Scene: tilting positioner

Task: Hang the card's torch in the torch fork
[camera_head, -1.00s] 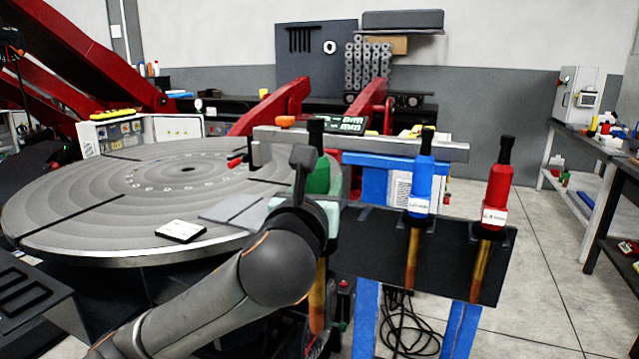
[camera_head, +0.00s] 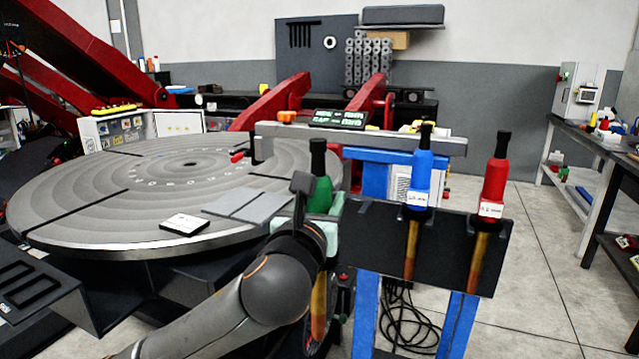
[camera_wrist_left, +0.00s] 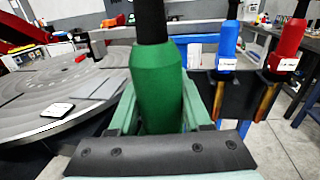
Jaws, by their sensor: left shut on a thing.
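My left gripper (camera_head: 318,225) is shut on the green torch (camera_head: 319,192), which has a black top. It holds the torch roughly upright at the left end of the black rack plate (camera_head: 375,235). The torch's copper-coloured lower part (camera_head: 318,308) shows below my wrist. In the left wrist view the green torch (camera_wrist_left: 157,85) stands between the jaws. A white card (camera_head: 185,224) lies on the turntable; its print is too small to read. I cannot make out for sure which part is the torch fork. My right gripper is not in view.
A blue torch (camera_head: 419,180) and a red torch (camera_head: 494,185) hang in the rack plate to the right. A grey beam (camera_head: 385,140) runs behind the rack. The round grey turntable (camera_head: 100,200) fills the left. Black cables (camera_head: 408,325) lie on the floor.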

